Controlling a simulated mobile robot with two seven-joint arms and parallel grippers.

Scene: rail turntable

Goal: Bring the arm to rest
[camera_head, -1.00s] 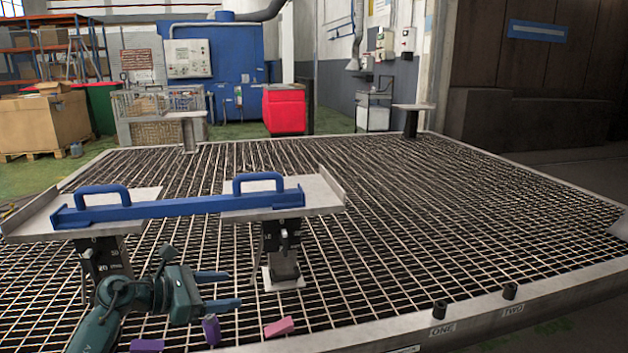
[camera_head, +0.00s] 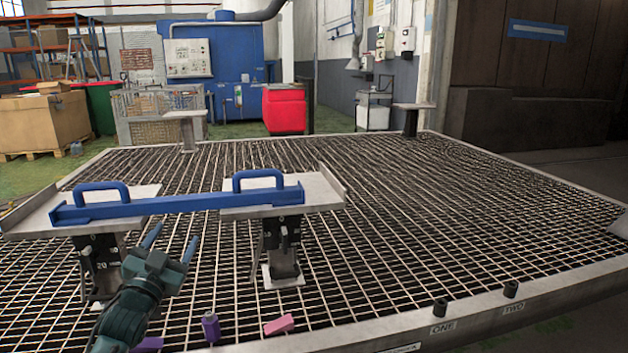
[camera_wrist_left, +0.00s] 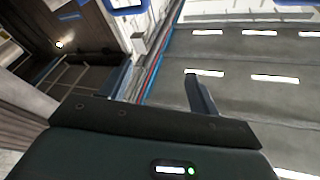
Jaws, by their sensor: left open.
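My left gripper (camera_head: 170,240) is in the lower left of the head view, pointing away from me and up. Its two blue-grey fingers are apart, with nothing between them. In the left wrist view the gripper (camera_wrist_left: 165,92) also shows its fingers spread and empty. It is in front of and below the blue rail (camera_head: 180,206) in the head view. The blue rail has two handles and lies across two grey plates on stands, the left one (camera_head: 30,218) and the right one (camera_head: 325,192). My right gripper is not in view.
A wide grating table (camera_head: 420,230) with a metal rim fills the middle. A purple block (camera_head: 211,328) and a pink block (camera_head: 279,325) lie near its front edge. Two short posts stand on the rim by labels ONE and TWO. The right side of the grating is clear.

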